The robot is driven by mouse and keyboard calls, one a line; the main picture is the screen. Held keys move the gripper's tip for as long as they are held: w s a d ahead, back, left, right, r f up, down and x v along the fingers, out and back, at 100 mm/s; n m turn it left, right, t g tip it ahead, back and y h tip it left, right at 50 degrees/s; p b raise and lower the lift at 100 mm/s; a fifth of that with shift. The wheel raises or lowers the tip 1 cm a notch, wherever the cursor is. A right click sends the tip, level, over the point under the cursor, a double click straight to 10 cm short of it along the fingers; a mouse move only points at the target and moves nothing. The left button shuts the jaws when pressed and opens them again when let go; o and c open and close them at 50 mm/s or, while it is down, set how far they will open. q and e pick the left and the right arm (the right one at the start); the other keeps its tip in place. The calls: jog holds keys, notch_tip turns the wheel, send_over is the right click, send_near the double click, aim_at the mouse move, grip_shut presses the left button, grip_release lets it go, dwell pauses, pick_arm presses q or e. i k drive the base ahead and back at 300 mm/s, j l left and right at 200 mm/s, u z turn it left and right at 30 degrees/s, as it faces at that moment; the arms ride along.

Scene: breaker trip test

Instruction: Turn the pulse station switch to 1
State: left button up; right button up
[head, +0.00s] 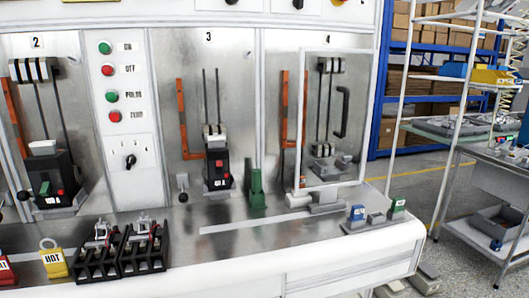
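A small black rotary switch (130,160) sits low on the white control panel (135,183) between bays 2 and 3. Small marks surround it, too small to read, and I cannot tell which one its knob points to. I cannot read a name for it either. Above it on the same panel are a green button (104,47), a red button (107,70), another green button (111,97) and another red button (114,116). Neither of my grippers shows in the head view.
Black breakers stand in bay 2 (50,180) and bay 3 (217,168). A clear-fronted frame (297,120) covers bay 4. Black racks (143,252), a yellow HOT tag (53,262) and a green block (257,188) are on the bench. A grey cart (500,175) stands right.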

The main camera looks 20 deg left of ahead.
aim_at(131, 160)
jog(key=u, duration=1.45)
